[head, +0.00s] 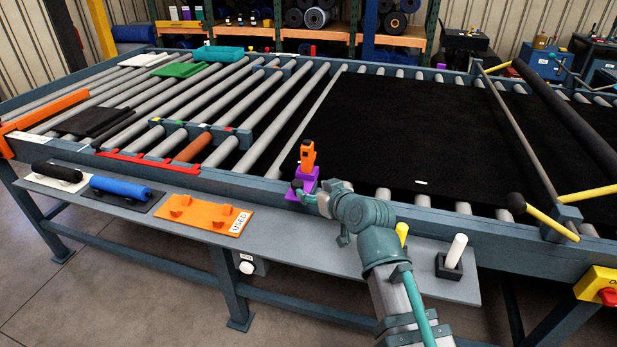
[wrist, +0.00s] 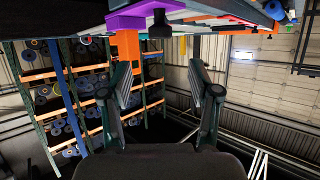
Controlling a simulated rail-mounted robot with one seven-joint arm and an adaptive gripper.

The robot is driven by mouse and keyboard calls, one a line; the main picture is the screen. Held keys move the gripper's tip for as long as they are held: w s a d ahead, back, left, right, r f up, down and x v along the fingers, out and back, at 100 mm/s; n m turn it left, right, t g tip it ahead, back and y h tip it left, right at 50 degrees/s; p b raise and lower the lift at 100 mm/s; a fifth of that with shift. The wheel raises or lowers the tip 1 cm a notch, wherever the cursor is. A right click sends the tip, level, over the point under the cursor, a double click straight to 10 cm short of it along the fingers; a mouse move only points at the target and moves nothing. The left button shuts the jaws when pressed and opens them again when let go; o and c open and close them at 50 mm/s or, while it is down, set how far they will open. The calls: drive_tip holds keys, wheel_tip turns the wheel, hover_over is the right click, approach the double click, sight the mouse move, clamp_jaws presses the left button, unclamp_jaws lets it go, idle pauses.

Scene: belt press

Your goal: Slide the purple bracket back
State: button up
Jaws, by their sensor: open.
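The purple bracket (head: 305,181) is on the near side rail of the roller table, just left of the black belt. An upright orange part (head: 307,157) with dark pieces stands on it. In the wrist view, the purple bracket (wrist: 132,20) is at the upper edge, with the orange part (wrist: 127,48) extending down from it near the left finger. My gripper (wrist: 161,76) is open, with nothing visible held between its fingers. In the head view, my gripper is at the bracket's near side, and its fingers are partly hidden; contact cannot be told.
The wide black belt (head: 430,130) lies on the rollers to the right. The grey front shelf (head: 285,240) holds an orange plate marked USED (head: 208,214), a blue roller (head: 120,188) and a black roller (head: 57,171). A white-handled tool (head: 456,250) stands right of my arm.

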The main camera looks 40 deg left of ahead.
sight(298, 183)
drive_tip(key=p+x, duration=0.3)
drive_tip(key=x, duration=0.6)
drive_tip(key=shift+w+a, duration=0.1)
drive_tip(key=shift+a, duration=0.15)
drive_tip(key=shift+w+a+f, duration=0.2)
drive_tip(key=shift+a+f, duration=0.15)
drive_tip(key=shift+a, duration=0.05)
clamp_jaws()
